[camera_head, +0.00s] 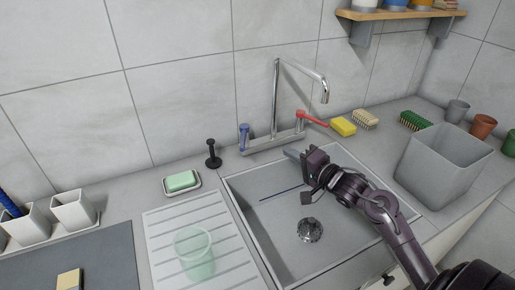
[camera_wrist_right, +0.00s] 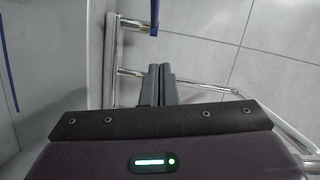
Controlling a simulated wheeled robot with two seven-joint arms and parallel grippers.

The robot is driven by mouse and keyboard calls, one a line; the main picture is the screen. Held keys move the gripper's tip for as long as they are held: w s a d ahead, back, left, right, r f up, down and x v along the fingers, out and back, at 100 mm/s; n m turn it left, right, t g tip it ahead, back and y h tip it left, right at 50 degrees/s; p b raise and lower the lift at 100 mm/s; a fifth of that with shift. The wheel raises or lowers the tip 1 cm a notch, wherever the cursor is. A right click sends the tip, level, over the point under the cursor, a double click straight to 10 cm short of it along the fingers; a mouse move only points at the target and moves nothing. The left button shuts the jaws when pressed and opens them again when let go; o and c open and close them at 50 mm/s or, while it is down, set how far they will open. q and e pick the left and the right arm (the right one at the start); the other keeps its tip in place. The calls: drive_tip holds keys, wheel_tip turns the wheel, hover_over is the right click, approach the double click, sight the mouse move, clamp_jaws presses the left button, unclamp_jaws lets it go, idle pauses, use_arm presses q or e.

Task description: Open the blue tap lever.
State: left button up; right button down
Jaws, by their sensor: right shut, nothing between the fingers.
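The red lever (camera_head: 313,118) at the other end points to the right. My right gripper (camera_head: 289,153) is over the back of the sink, in front of the tap and to the right of the blue lever, apart from it. In the right wrist view its fingers (camera_wrist_right: 158,82) are shut and empty. The blue lever (camera_wrist_right: 154,16) shows there at the top, beyond the fingertips. My left gripper is not in view.
The chrome spout (camera_head: 276,95) rises behind my right gripper. A grey bin (camera_head: 440,170) stands right of the sink.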

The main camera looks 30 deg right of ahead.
drive_tip(key=s+y, duration=0.1)
drive_tip(key=p, duration=0.1)
approach(244, 145)
drive_tip(key=w+d, duration=0.4)
drive_tip(key=w, duration=0.1)
drive_tip(key=shift+m+g, duration=0.4)
drive_tip(key=shift+g, duration=0.1)
drive_tip(key=shift+w+a+f+p, duration=0.1)
drive_tip(key=shift+w+a+p, duration=0.05)
drive_tip(key=shift+w+a, duration=0.4)
drive_tip(key=shift+w+a+p, duration=0.15)
drive_tip(key=shift+w+a, duration=0.2)
drive_tip(key=shift+a, duration=0.4)
drive_tip(key=shift+w+a+f+p, duration=0.1)
drive_tip(key=shift+w+a+p, duration=0.05)
drive_tip(key=shift+w+a, duration=0.4)
drive_tip(key=shift+s+a, duration=0.1)
drive_tip(key=shift+a+r+m+t+h+p, duration=0.25)
drive_tip(key=shift+a+m+h+p, duration=0.25)
drive_tip(key=shift+a+h+p, duration=0.35)
drive_tip(key=shift+w+a+f+m+h+p, duration=0.1)
drive_tip(key=shift+w+a+m+h+p, duration=0.15)
drive_tip(key=shift+h, duration=0.25)
drive_tip(key=shift+w+a+f+m+h+p, duration=0.1)
drive_tip(key=shift+m+h+p, duration=0.1)
drive_tip(key=shift+m+h, duration=0.2)
drive_tip(key=shift+d, duration=0.1)
